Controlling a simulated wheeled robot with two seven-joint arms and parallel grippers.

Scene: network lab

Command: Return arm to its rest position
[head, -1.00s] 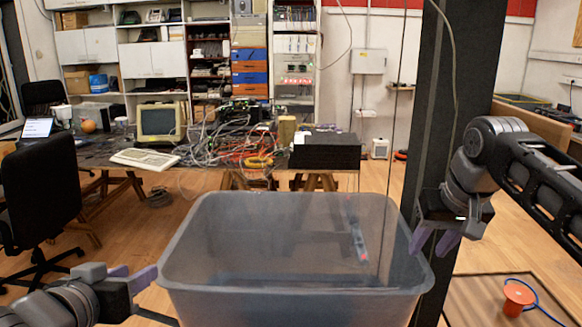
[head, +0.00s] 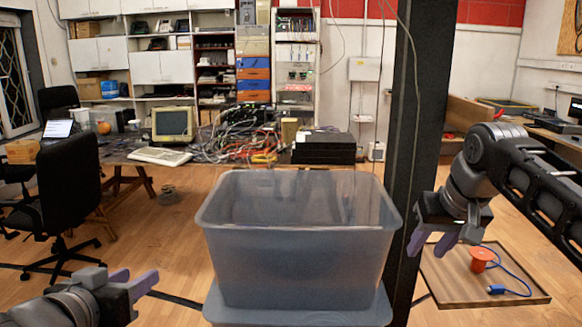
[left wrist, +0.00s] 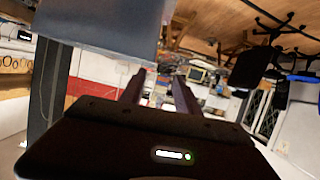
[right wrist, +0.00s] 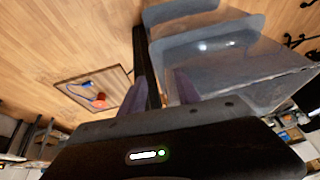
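My left gripper (head: 140,281) is at the lower left of the head view, with its two purple fingers apart and nothing between them. It also shows open and empty in the left wrist view (left wrist: 157,88). My right gripper (head: 431,243) hangs at the right, in front of the dark column, fingers pointing down. Its fingers are apart and hold nothing, as the right wrist view also shows (right wrist: 159,92). Both arms are bent, and much of the left arm is out of the picture.
A grey translucent bin (head: 300,255), stacked on another, stands between my grippers. A dark column (head: 403,150) rises to its right. A wooden tray (head: 450,292) holds an orange spool (head: 482,256) and blue cable. A chair (head: 70,190) stands left; a cluttered desk (head: 125,155) lies behind.

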